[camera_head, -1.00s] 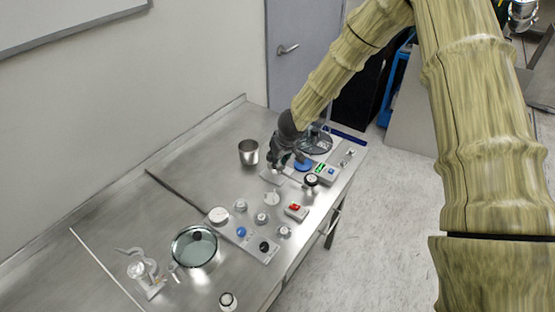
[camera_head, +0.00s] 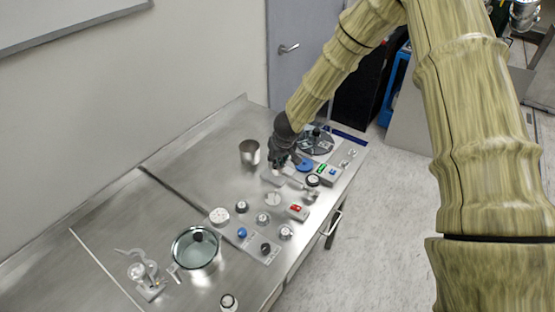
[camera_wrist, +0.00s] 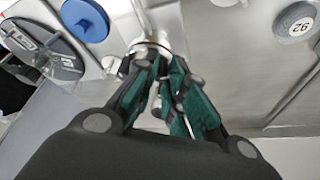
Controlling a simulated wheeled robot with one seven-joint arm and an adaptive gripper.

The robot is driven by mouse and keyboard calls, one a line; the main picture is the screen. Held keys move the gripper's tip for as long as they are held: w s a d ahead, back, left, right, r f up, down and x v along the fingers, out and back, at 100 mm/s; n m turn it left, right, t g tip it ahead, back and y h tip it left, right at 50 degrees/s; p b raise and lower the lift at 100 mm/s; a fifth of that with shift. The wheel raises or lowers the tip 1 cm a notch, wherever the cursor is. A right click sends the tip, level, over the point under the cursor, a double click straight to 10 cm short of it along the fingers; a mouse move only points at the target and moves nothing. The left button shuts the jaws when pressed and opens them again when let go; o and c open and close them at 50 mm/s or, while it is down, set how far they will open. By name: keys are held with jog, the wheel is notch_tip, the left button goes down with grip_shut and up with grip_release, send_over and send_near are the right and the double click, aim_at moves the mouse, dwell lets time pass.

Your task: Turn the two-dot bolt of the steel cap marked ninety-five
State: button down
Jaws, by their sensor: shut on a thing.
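My gripper (camera_head: 280,163) is over the far part of the steel bench, pointing down. In the wrist view its green-padded fingers (camera_wrist: 165,68) are closed around a small bright steel part (camera_wrist: 150,47). The fingers hide most of that part, so I cannot see any dots on it or tell for sure that it is the bolt. I cannot make out a ninety-five marking.
A blue knob (camera_head: 304,165), a dark disc (camera_head: 316,141) and a box with a green display (camera_head: 325,172) are close to the right. A metal cup (camera_head: 249,152) stands to the left. Nearer are several knobs, a red-button box (camera_head: 297,211) and a glass-lidded pot (camera_head: 196,248).

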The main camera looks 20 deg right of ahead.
jog(key=shift+s, duration=0.1)
jog(key=c, duration=1.7)
grip_release()
jog(key=shift+c, duration=0.2)
jog(key=shift+r, duration=0.15)
jog(key=shift+s+r, duration=0.1)
jog(key=shift+r, duration=0.2)
jog(key=v, duration=1.1)
jog(key=shift+s, duration=0.2)
